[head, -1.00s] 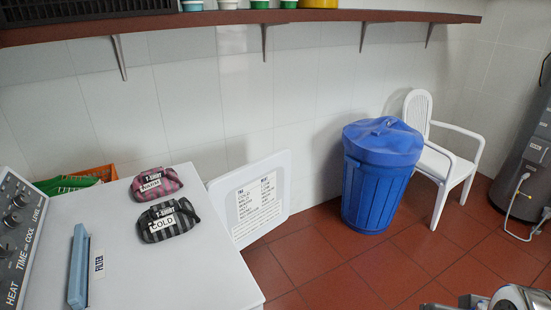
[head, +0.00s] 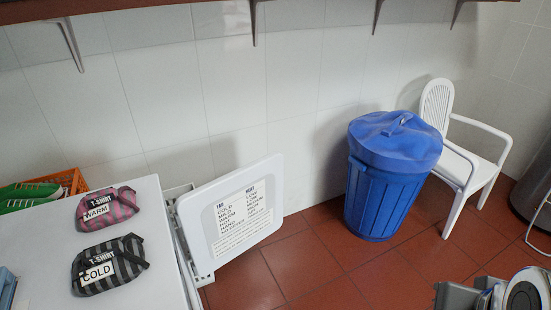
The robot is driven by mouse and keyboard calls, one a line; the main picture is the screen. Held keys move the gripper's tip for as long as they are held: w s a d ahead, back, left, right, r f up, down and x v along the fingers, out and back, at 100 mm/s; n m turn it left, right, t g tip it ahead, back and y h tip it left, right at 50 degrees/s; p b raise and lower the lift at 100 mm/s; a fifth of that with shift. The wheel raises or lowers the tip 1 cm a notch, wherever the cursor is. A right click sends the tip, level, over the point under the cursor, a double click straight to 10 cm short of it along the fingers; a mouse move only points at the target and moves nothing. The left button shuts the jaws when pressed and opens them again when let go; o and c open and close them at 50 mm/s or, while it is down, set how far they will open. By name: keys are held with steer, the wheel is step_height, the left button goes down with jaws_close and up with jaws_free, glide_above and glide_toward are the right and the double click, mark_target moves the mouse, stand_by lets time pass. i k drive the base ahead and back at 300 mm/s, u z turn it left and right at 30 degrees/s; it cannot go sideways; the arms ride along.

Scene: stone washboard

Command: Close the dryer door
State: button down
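The dryer (head: 150,235) is the white machine at the lower left in the head view, seen from above. Its door (head: 205,245) is a white rounded panel with a printed label of drying settings. The door stands open, swung out to the right of the dryer, its far edge close to the tiled wall. The dryer's front opening is hidden from this angle. Grey and black parts of my arm show at the bottom right corner, well apart from the door. No gripper fingers can be made out there.
A pink WARM bag (head: 108,206) and a dark striped COLD bag (head: 108,265) lie on the dryer top. An orange crate (head: 72,180) stands behind. A blue bin (head: 385,190) and white chair (head: 465,150) stand along the wall. The red tiled floor (head: 330,275) before the door is clear.

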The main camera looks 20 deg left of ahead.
mark_target(219, 219)
steer(key=i, duration=2.45)
steer(key=u, duration=3.2)
